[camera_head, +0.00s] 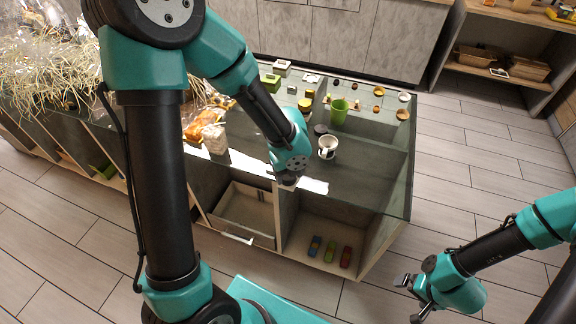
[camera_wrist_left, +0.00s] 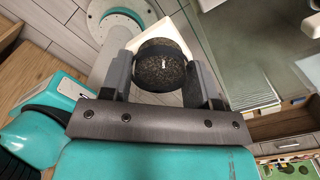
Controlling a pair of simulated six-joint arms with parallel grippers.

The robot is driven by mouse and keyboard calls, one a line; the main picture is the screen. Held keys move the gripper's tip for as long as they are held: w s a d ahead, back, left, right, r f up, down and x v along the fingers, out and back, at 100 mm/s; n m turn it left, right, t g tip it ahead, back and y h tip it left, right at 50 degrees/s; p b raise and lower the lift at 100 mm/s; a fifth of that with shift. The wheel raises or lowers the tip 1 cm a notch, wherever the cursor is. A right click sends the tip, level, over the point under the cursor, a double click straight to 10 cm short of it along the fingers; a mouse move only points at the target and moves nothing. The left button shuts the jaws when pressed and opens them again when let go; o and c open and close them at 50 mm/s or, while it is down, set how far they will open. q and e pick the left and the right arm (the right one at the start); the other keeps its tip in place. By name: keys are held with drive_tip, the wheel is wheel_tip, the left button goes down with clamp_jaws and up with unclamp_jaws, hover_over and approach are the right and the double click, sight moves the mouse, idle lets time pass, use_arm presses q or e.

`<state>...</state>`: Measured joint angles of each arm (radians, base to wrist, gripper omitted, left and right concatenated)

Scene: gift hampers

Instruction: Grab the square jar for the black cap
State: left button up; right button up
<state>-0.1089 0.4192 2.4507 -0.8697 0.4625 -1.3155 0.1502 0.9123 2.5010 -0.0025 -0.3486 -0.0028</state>
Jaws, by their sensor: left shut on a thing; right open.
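My left gripper (camera_head: 287,180) is over the front edge of the glass-topped counter. In the left wrist view its fingers (camera_wrist_left: 167,75) are shut on a dark, speckled, rounded thing (camera_wrist_left: 160,68) with a black band; whether this is the square jar or a cap is unclear. A flat dark disc, maybe the black cap (camera_head: 320,129), lies on the counter beside the mug. A jar with pale contents (camera_head: 215,139) stands left of the left gripper; its shape is hard to tell. My right gripper (camera_head: 414,295) is open and empty, over the floor at the lower right.
A white and black mug (camera_head: 327,147) and a green cup (camera_head: 339,111) stand on the counter, with several small jars and lids behind. An orange packet (camera_head: 203,124) and straw (camera_head: 50,70) lie left. The counter's right front is clear. An open drawer (camera_head: 243,212) is below.

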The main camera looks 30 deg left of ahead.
sight(289, 184)
use_arm(q)
drive_tip(key=shift+s+d+r, duration=0.1)
drive_tip(key=shift+s+d, duration=0.4)
drive_tip(key=shift+s, duration=0.35)
drive_tip(key=shift+s+d+r, duration=0.1)
drive_tip(key=shift+s+d, duration=0.35)
drive_tip(key=shift+s, duration=0.4)
